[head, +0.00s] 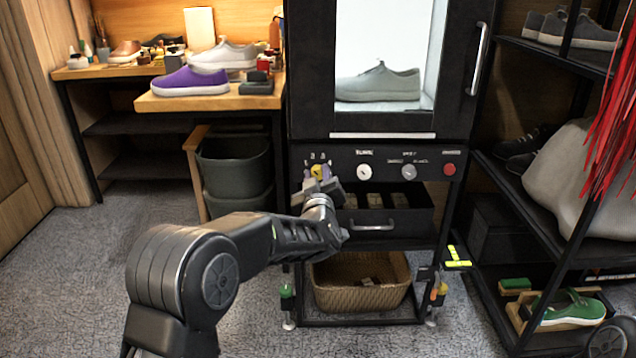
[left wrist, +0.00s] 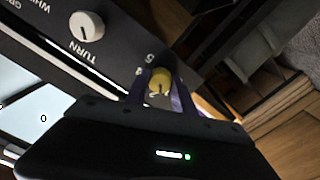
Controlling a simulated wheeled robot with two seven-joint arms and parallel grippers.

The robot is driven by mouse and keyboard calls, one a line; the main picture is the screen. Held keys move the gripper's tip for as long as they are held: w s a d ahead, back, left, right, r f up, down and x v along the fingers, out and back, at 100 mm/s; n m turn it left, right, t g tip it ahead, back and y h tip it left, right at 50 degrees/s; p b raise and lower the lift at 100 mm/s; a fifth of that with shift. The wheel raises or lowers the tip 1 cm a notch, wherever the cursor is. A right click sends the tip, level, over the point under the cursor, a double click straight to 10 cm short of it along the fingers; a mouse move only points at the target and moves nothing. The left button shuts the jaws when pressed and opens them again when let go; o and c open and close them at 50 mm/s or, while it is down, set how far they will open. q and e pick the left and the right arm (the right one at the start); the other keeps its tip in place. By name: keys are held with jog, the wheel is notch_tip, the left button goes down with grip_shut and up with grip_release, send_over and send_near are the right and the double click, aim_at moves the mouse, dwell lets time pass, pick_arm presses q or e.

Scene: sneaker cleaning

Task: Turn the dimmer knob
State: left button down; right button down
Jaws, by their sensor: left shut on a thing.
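The yellow dimmer knob (head: 318,171) is at the left end of the black control panel (head: 345,153) under the lit cabinet. Numbers are printed around it. My left gripper (head: 320,178) is at the panel with its fingers on either side of the knob, shut on it. In the left wrist view the knob (left wrist: 160,82) sits between the two purple-grey fingers (left wrist: 160,92), its face showing. A white knob labelled TURN (left wrist: 86,27) is beside it there. My right gripper is not in view.
The cabinet holds a grey sneaker (head: 378,84). White (head: 365,171) and grey (head: 408,172) knobs and a red button (head: 449,169) lie right along the panel. A drawer (head: 385,215) and wicker basket (head: 360,284) are below. A shoe rack stands right, a workbench (head: 215,102) left.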

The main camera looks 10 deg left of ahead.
pick_arm(q)
jog(key=n+b, duration=0.2)
jog(key=shift+f+n, duration=0.25)
jog(key=shift+n, duration=0.05)
jog(key=shift+r+n+b, duration=0.1)
jog(key=shift+n+b, duration=0.65)
jog(key=shift+n, duration=0.45)
jog(key=c, duration=1.1)
grip_release()
jog(key=shift+r, duration=0.1)
jog(key=shift+o, duration=0.2)
jog(key=p+v, duration=0.1)
jog(key=v, duration=0.7)
jog(key=shift+p, duration=0.4)
